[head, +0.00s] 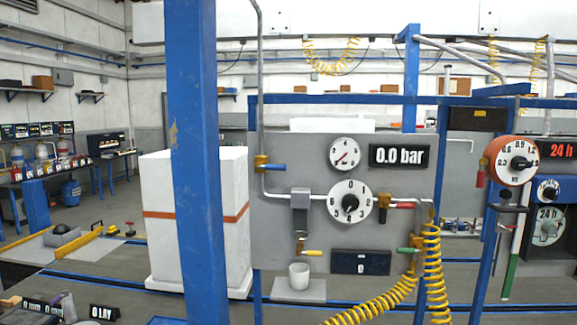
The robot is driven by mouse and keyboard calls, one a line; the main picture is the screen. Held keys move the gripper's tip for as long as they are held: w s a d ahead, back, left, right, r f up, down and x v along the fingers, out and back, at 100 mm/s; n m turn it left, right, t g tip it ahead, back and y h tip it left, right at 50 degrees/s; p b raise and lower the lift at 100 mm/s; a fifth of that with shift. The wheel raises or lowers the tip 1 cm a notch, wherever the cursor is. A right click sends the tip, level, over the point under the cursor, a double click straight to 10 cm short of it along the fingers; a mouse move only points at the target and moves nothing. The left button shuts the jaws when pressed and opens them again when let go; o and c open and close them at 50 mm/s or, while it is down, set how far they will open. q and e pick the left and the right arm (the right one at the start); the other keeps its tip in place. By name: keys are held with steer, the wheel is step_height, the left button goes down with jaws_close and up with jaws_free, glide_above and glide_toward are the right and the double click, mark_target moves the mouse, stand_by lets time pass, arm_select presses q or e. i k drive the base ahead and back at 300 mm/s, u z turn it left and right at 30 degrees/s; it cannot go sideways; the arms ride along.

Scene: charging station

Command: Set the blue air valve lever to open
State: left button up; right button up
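The blue air valve lever (274,167) is on the upper left of the grey panel (285,225) in the head view. It sits on a brass valve body (260,163) in a vertical grey pipe. The lever points right, roughly horizontal, across the pipe's direction. The round gauge (344,153) to its right has a red needle, and the display (399,156) reads 0.0 bar. Neither of my grippers is in view.
A blue post (190,120) stands left of the panel, before a white strapped stack (163,240). The panel also carries a numbered dial (350,202), a red lever (401,205), a green lever (406,250) and a yellow lever (312,253). A yellow coiled hose (434,270) hangs at right.

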mark_target(276, 167)
steer(key=u, duration=0.05)
steer(key=i, duration=0.95)
steer(key=u, duration=0.5)
